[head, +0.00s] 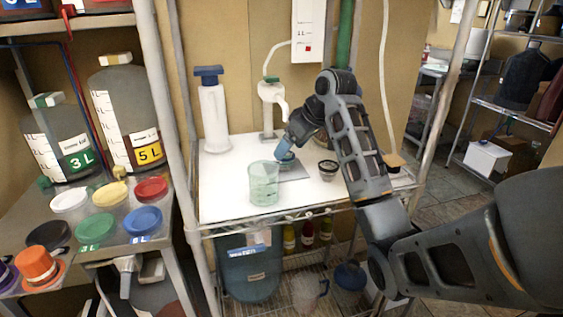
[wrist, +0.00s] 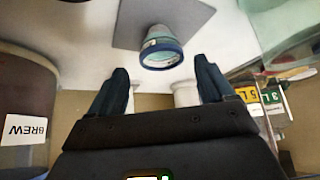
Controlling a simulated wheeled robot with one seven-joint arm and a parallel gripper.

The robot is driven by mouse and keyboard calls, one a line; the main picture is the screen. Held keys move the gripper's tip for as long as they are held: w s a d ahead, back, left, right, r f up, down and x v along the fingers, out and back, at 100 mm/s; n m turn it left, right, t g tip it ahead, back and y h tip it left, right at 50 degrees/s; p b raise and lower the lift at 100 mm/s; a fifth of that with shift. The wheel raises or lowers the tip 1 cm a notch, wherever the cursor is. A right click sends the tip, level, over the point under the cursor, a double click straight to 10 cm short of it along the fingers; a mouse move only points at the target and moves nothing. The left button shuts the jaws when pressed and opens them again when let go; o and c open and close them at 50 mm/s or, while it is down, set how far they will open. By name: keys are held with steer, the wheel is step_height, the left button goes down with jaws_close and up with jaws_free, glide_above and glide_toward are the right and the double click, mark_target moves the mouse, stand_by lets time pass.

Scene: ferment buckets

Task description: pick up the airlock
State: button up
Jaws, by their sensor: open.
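A small clear cup-shaped piece with a blue rim (wrist: 162,57), which looks like the airlock, stands on a grey square mat (wrist: 190,18) in the wrist view. In the head view the blue-rimmed piece (head: 287,160) is partly hidden by my gripper (head: 284,149), which is close over it. In the wrist view my gripper's two fingers (wrist: 162,76) are spread wide. The piece lies just ahead of the fingertips, centred between them, with clear gaps on both sides. Nothing is held.
A clear beaker (head: 263,183) stands close left of the mat, and a small dark-rimmed cup (head: 327,169) to the right. A white pump bottle (head: 213,115) and a white tap-like stand (head: 270,105) are behind. Coloured lids (head: 96,229) lie on the left bench.

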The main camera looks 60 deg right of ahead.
mark_target(285, 162)
steer(key=shift+s+a+f+p+x, duration=0.1)
steer(key=shift+x, duration=0.8)
steer(key=shift+s+a+f+p+x, duration=0.1)
steer(key=shift+x, duration=0.75)
steer(key=shift+s+a+f+p+x, duration=0.1)
steer(key=shift+x, duration=0.8)
steer(key=c, duration=1.1)
steer(key=shift+o, duration=0.2)
steer(key=shift+w+r+p, duration=0.1)
steer(key=shift+r+p, duration=0.3)
steer(key=shift+p, duration=0.15)
